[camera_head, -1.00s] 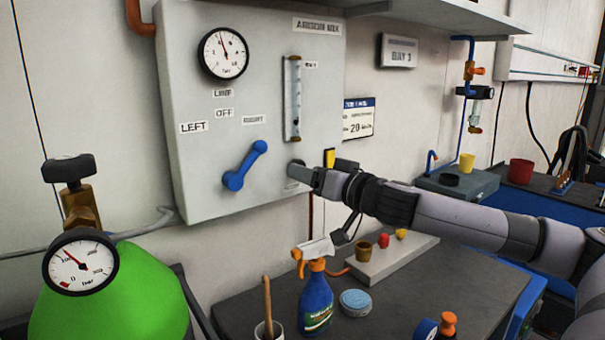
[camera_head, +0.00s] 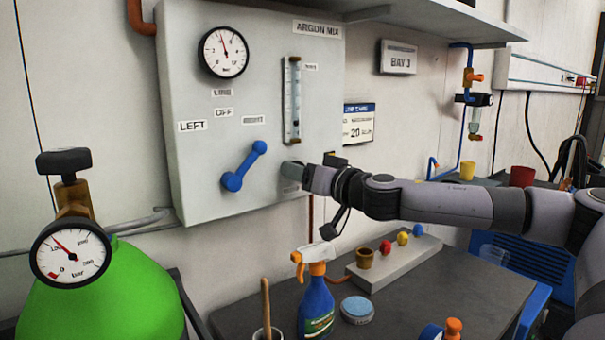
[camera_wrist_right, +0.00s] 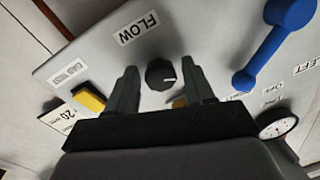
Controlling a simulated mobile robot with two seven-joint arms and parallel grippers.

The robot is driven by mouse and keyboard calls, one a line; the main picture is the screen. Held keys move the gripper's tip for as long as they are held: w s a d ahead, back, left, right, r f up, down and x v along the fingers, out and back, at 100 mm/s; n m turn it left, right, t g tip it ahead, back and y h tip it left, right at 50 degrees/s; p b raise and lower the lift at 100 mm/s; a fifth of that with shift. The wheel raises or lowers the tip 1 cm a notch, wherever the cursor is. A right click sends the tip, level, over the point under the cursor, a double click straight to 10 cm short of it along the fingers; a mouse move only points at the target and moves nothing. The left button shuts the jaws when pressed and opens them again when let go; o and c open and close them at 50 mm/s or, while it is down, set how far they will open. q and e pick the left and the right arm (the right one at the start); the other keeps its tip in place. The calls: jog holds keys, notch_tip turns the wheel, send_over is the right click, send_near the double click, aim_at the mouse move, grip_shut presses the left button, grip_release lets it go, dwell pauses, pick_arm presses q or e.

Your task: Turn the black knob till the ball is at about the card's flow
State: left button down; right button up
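The black knob (camera_wrist_right: 160,75) shows in the right wrist view below the FLOW label, with a white mark on its face. My right gripper (camera_wrist_right: 161,76) is open, with one finger on each side of the knob and gaps between. In the head view the right gripper (camera_head: 290,171) is at the grey panel (camera_head: 205,190) and hides the knob. The card (camera_head: 358,122) hangs on the wall right of the panel and reads 20. My left gripper is not in view.
A blue lever (camera_head: 243,167) sits left of the gripper. A pressure gauge (camera_head: 223,52) is on the panel. A yellow part (camera_wrist_right: 90,97) is near one finger. A green cylinder (camera_head: 105,300) stands at left. The bench below holds a spray bottle (camera_head: 316,305) and a white block (camera_head: 395,262).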

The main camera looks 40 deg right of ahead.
jog(key=c, duration=0.7)
jog(key=shift+n, duration=0.3)
